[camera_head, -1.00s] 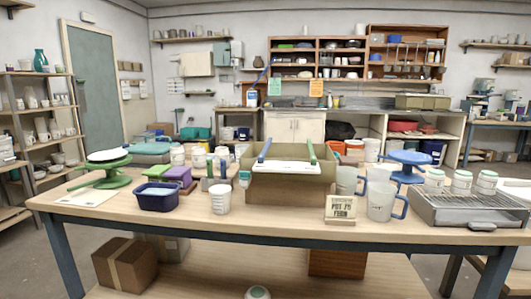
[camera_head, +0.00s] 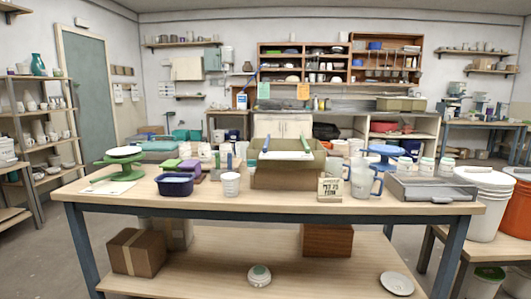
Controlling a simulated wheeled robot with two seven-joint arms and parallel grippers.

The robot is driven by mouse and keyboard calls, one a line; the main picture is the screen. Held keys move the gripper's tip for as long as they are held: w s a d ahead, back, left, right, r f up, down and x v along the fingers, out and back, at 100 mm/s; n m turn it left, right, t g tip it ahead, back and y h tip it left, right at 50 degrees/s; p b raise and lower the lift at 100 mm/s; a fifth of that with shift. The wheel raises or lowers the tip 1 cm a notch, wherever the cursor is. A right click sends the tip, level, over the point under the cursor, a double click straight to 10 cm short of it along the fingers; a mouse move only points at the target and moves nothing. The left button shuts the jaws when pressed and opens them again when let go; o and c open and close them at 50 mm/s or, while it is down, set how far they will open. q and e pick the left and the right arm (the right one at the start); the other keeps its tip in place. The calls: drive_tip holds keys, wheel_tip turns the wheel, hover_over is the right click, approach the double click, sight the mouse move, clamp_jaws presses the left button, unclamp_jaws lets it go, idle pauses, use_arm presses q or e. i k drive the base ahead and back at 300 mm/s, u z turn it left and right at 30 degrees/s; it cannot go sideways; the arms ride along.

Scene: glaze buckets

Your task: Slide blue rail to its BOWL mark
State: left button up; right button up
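The blue rail (camera_head: 265,145) lies across the top of an open tan box (camera_head: 287,177) at the middle of the workbench, toward the box's left side. A green rail (camera_head: 306,144) lies across it farther right. A white strip (camera_head: 286,156) spans the box's front edge between the rails; any marks on it are too small to read, so I cannot tell where the BOWL mark is. Neither of my grippers is in view.
The workbench (camera_head: 130,196) also holds a green wheel (camera_head: 122,165), a navy tub (camera_head: 175,185), a white cup (camera_head: 231,184), a lettered sign (camera_head: 330,190), a clear jug (camera_head: 363,182) and a grey tray (camera_head: 430,190). White buckets (camera_head: 485,204) stand at the right. The floor in front is partly visible.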

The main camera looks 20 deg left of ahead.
sight(264, 148)
drive_tip(key=z, duration=0.4)
drive_tip(key=i, duration=1.25)
drive_tip(key=u, duration=0.3)
